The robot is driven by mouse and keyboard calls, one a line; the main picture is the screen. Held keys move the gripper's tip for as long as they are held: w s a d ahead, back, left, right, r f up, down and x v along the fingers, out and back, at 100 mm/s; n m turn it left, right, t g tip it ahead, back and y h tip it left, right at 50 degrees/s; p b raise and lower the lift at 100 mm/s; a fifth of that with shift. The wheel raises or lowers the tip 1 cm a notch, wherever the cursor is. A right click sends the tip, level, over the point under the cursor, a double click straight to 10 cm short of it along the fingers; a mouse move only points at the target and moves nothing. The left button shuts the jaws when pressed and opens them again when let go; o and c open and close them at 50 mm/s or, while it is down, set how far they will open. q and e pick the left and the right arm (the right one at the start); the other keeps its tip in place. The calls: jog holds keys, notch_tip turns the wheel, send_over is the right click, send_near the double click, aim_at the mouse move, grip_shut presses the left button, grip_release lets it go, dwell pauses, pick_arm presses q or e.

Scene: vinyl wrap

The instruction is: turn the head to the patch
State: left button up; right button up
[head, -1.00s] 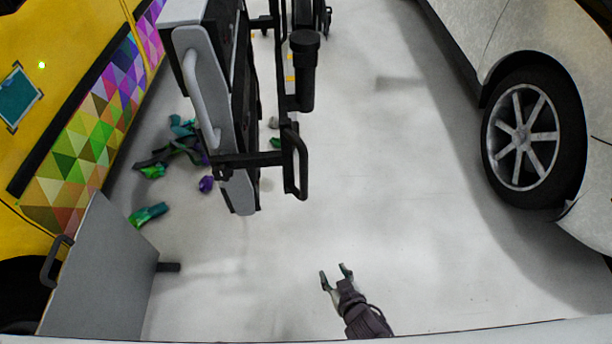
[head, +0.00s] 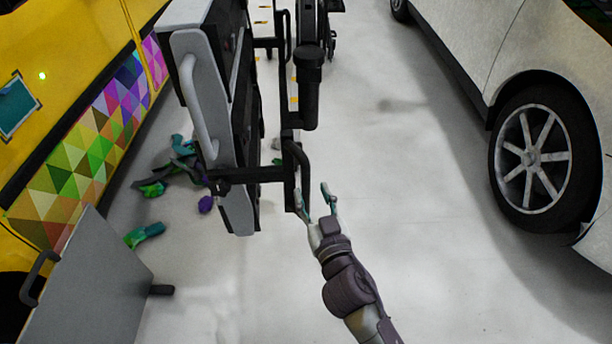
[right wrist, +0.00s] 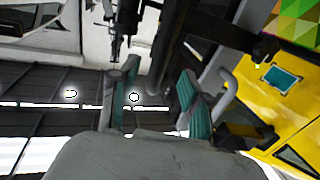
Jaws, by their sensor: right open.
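The patch (head: 17,105) is a small teal rectangle with a dark edge on the yellow vehicle's side. It lies at the far left edge of the head view, and also shows at the right of the right wrist view (right wrist: 282,78). My right gripper (head: 311,196) is open and empty, its two teal-padded fingers pointing away from me beside the lower end of a black handle (head: 303,165). I cannot tell whether a finger touches the handle. The gripper is well to the right of the patch. My left gripper is not in view.
A tall cart (head: 215,110) with grey side panels and black rails stands left of the gripper. A grey panel (head: 85,285) leans at the lower left. Colored scraps (head: 145,235) lie on the floor. A white car (head: 500,60) stands right; the floor between is clear.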

aim_at(307, 182)
jog(key=x, duration=0.5)
jog(key=shift+w, duration=0.2)
grip_shut()
